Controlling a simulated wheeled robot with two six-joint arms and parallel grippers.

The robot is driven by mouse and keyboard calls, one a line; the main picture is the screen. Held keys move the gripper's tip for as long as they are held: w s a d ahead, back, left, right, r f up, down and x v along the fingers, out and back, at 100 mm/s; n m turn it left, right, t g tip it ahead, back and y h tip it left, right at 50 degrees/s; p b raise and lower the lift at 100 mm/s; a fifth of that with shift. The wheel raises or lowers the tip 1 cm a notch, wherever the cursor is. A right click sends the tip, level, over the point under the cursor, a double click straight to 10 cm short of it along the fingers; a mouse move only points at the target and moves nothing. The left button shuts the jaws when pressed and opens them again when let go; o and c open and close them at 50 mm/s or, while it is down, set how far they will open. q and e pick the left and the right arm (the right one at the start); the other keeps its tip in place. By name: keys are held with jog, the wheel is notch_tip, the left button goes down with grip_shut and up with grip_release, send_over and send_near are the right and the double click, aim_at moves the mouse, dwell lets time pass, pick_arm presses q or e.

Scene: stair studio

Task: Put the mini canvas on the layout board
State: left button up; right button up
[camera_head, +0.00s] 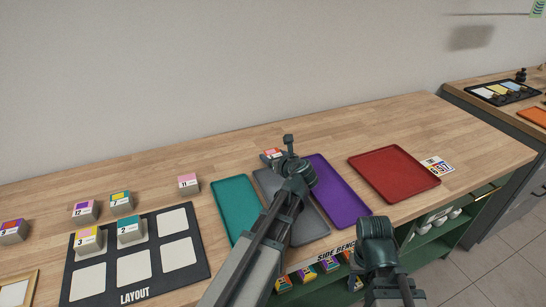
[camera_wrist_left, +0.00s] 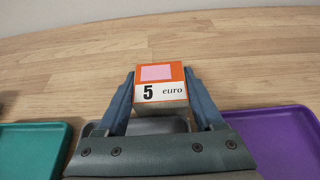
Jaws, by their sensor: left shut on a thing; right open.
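The mini canvas, a small orange-edged block with a pink patch and a "5 euro" label, is between the fingers of my left gripper (camera_wrist_left: 160,95) in the left wrist view (camera_wrist_left: 160,92). In the head view it shows partly behind the left gripper (camera_head: 280,152), at the far end of the grey tray. The black layout board (camera_head: 190,273) lies at the left, well apart from it. Blocks numbered 3 (camera_head: 88,241) and 2 (camera_head: 131,231) sit on its back row; several white pads are bare. My right gripper (camera_head: 378,228) is low at the bottom, empty.
Teal (camera_head: 237,207), grey (camera_head: 310,227), purple (camera_head: 336,190) and red (camera_head: 393,172) trays lie mid-bench. Blocks 12 (camera_head: 85,211), 7 (camera_head: 121,203) and 11 (camera_head: 188,183) stand behind the board. Bare wood lies behind the trays. A frame (camera_head: 19,290) lies at lower left.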

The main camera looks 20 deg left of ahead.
aim_at(273, 154)
pick_arm(q)
notch_tip(273, 154, up, 10)
jog(key=p, duration=0.9)
jog(key=shift+p, duration=0.4)
jog(key=shift+f, duration=0.1)
